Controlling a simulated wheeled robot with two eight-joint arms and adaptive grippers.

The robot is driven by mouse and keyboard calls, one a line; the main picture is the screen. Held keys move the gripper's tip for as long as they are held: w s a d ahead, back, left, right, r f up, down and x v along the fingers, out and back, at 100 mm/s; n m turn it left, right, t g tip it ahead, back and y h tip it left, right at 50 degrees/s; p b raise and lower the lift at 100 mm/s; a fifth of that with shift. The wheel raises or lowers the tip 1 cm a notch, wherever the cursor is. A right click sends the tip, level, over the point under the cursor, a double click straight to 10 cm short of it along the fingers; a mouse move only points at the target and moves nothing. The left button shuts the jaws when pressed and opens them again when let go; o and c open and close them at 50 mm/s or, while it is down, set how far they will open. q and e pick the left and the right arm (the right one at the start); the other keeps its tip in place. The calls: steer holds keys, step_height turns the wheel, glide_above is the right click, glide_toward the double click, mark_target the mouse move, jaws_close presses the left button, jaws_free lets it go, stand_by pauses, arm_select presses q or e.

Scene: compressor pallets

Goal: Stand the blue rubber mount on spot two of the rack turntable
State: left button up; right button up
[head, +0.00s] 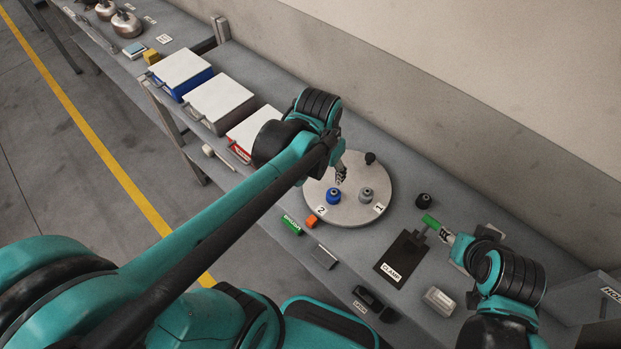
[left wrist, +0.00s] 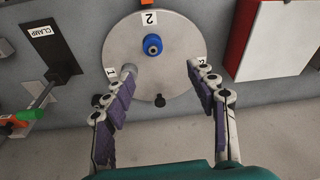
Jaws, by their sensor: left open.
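The blue rubber mount (head: 333,195) stands upright on the round grey turntable (head: 350,214), beside the label 2 (head: 321,210). The left wrist view also shows the mount (left wrist: 152,44) next to that label, seen from above. My left gripper (head: 341,176) is over the turntable, just behind the blue mount in the head view. In the left wrist view its two fingers are wide apart, with nothing between them. My right gripper (head: 441,232) is at the right, with its tips at a green piece (head: 430,221); whether it grips it is unclear.
A grey mount (head: 366,195) stands by label 1, and a black piece (head: 371,158) sits at the turntable's far edge. A black knob (head: 423,200) and the clamp board (head: 403,255) lie to the right. An orange block (head: 311,221) and lidded bins (head: 219,101) are to the left.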

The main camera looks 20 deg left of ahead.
arm_select(q)
steer(key=s+a+r+n+t, duration=0.1)
steer(key=s+a+n+t, duration=0.1)
steer(key=s+t, duration=0.2)
steer(key=s, duration=0.2)
steer(key=shift+s+a+r+n+t, duration=0.3)
steer(key=shift+s+a+r+t, duration=0.1)
step_height(320, 180, down, 5)
steer(key=b, duration=0.5)
